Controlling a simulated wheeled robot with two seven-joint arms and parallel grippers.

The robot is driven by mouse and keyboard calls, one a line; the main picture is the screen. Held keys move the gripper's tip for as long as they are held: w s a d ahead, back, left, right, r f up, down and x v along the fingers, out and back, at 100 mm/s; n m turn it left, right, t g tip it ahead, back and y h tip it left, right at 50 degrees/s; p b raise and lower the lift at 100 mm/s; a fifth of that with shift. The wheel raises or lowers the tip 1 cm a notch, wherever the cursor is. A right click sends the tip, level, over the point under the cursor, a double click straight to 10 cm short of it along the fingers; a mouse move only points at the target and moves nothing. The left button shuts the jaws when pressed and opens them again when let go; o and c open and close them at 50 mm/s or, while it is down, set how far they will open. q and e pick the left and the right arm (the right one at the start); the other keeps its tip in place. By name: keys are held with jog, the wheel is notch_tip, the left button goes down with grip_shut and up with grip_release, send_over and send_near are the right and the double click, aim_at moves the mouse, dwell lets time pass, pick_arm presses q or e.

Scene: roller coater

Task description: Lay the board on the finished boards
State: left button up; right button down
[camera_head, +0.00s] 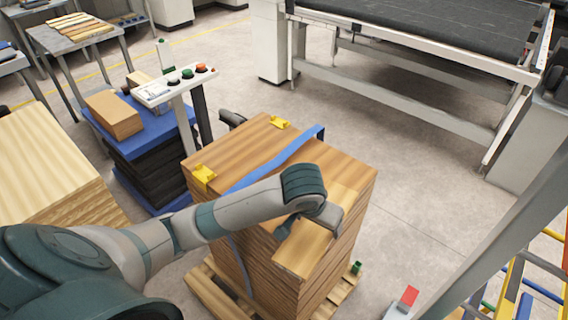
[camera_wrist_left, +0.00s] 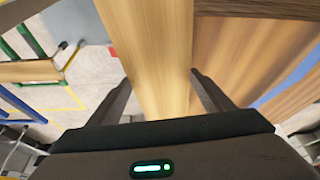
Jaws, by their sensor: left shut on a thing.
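A stack of brown boards (camera_head: 235,150) stands on a wooden pallet (camera_head: 205,290) in the middle of the head view. My left gripper (camera_head: 310,220) is over its front right part, shut on a pale narrow board (camera_head: 303,252). In the left wrist view, the board (camera_wrist_left: 150,60) runs lengthwise between the two fingers (camera_wrist_left: 160,95). The stack's darker top (camera_wrist_left: 240,45) lies beside it on the right. The board is at or just above the stack's top; I cannot tell whether it touches. The gripper hides the board's middle in the head view. My right gripper is not in view.
A blue strap (camera_head: 262,165) crosses the stack, with yellow corner pieces (camera_head: 203,175) at its edge. A button panel (camera_head: 175,85) stands behind left, near a blue-topped stack (camera_head: 150,130). Pale boards (camera_head: 40,150) are piled at left. A conveyor (camera_head: 430,60) is at the back right.

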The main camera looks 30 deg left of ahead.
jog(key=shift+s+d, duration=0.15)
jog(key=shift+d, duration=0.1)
pick_arm(q)
jog(key=shift+w, duration=0.2)
jog(key=shift+m, duration=0.7)
jog(key=w+a, duration=0.1)
jog(key=w, duration=0.4)
jog(key=w+a+r+b, duration=0.1)
jog(key=w+a, duration=0.1)
jog(key=w, duration=0.2)
jog(key=w+a+r+b, duration=0.1)
jog(key=w, duration=0.4)
jog(key=shift+w+a+r, duration=0.25)
jog(key=shift+w+a, duration=0.05)
jog(key=w+a+r+b, duration=0.1)
jog(key=w+a+r, duration=0.4)
jog(key=w, duration=0.5)
jog(key=shift+a+r+h, duration=0.3)
jog(key=shift+a+r, duration=0.1)
jog(key=shift+r, duration=0.45)
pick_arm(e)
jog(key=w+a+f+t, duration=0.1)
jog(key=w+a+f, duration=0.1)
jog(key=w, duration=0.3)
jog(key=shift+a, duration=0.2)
pick_arm(q)
jog(key=shift+s, duration=0.1)
